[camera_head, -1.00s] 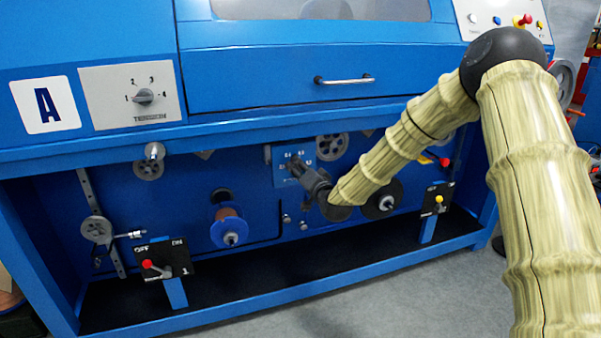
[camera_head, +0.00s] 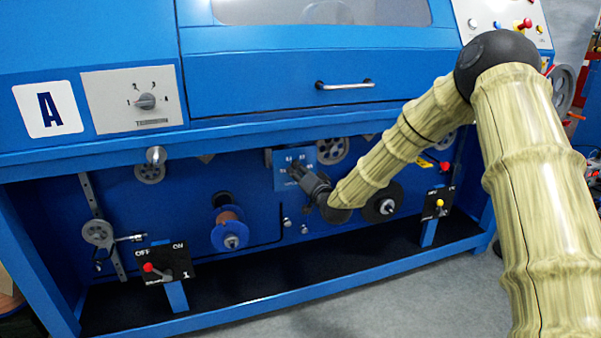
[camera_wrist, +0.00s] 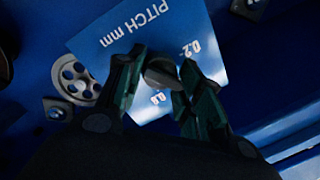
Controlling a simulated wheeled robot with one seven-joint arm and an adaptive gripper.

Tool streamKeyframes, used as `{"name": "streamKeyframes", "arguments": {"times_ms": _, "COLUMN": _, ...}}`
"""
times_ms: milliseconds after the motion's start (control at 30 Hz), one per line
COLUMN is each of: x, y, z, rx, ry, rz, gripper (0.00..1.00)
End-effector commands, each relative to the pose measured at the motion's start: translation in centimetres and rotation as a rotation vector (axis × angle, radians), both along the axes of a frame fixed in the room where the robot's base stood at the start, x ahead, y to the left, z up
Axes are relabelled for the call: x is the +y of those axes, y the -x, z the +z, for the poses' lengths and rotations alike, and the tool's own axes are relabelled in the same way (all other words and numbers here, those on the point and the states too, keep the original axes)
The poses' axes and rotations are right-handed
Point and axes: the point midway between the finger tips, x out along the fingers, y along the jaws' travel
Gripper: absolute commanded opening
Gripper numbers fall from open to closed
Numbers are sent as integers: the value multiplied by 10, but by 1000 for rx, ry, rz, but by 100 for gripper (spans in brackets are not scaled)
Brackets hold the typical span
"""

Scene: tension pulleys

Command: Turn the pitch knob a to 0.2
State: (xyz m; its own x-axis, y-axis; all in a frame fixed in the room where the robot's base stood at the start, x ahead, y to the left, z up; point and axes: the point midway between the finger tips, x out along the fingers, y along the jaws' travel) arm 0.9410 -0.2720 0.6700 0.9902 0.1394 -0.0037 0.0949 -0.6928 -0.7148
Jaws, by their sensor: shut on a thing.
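The pitch knob is a small grey rounded knob (camera_wrist: 162,72) on a light blue plate (camera_wrist: 115,37) marked "PITCH mm" in the wrist view. Numbers, one reading 0.2, stand around it; some are hidden by the fingers. My gripper (camera_wrist: 158,80) is shut on the knob, with one dark green finger on each side. In the head view my gripper (camera_head: 312,182) is at the pitch plate (camera_head: 280,178) under the machine's front ledge, and it hides the knob there. I cannot read the knob's exact setting.
A grey pulley (camera_wrist: 77,80) sits beside the plate in the wrist view. In the head view, a wire spool (camera_head: 230,228), a dark disc (camera_head: 383,203) and an OFF/ON switch box (camera_head: 166,264) are nearby. The blue ledge (camera_head: 230,137) runs above my gripper.

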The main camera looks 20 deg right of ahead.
Motion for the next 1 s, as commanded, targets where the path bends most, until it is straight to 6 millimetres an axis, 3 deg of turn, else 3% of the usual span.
{"name": "streamKeyframes", "arguments": {"times_ms": 1000, "x": -2, "y": 1, "z": 3, "rx": -23, "ry": 835, "rz": -6, "gripper": 12}}
